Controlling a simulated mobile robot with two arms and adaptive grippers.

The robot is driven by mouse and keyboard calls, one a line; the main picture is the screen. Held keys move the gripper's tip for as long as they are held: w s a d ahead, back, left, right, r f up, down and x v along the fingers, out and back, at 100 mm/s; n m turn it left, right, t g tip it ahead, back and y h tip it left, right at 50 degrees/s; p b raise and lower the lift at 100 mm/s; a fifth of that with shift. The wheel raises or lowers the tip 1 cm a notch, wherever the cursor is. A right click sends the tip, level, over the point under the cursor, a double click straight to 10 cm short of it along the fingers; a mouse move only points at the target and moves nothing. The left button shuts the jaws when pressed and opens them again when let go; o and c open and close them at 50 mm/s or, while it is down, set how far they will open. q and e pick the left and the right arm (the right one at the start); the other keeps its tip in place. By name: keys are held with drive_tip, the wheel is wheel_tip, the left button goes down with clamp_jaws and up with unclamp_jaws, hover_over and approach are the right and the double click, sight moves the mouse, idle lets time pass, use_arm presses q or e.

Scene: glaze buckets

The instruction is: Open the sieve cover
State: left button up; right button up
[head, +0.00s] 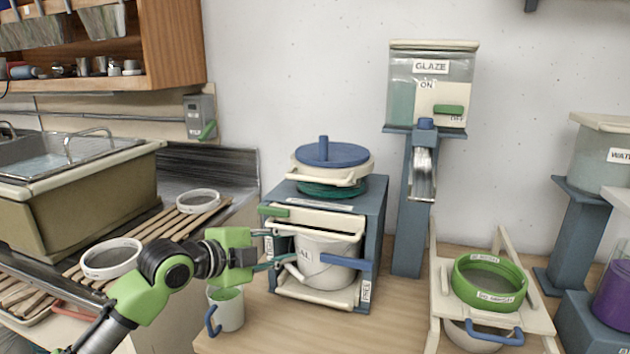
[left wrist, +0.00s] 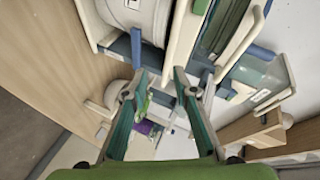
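A blue round lid with an upright knob (head: 330,153) sits on a cream ring over a teal round part, on top of a blue-grey cabinet (head: 377,205); I take it as the sieve cover, and it looks closed. The cabinet front has a cream panel with a green handle (head: 275,211) and a white bucket (head: 325,262) inside. My left gripper (head: 270,249) is open and empty at the cabinet's left front, lower than the lid. In the left wrist view its fingers (left wrist: 160,80) are spread, with the bucket (left wrist: 122,12) beyond them. My right gripper is not in view.
A cup with green glaze (head: 230,308) stands below my left gripper. A glaze dispenser (head: 430,90) stands right of the cabinet, and a green mesh sieve (head: 487,283) rests on a cream stand farther right.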

sight(313, 180)
use_arm(q)
wheel_tip(313, 180, up, 12)
drive_tip(key=w+a+m+t+h, duration=0.1)
drive_tip(key=w+a+m, duration=0.1)
drive_tip(key=w+m, duration=0.1)
drive_tip(key=p+x, duration=0.1)
drive_tip(key=x, duration=0.6)
drive_tip(key=p+x, duration=0.1)
drive_tip(key=x, duration=0.3)
drive_tip(key=shift+w+d+r+p, duration=0.2)
drive_tip(key=shift+r+p, duration=0.1)
drive_tip(key=shift+p, duration=0.05)
drive_tip(key=shift+x, duration=0.95)
drive_tip(key=shift+a+f, duration=0.1)
clamp_jaws()
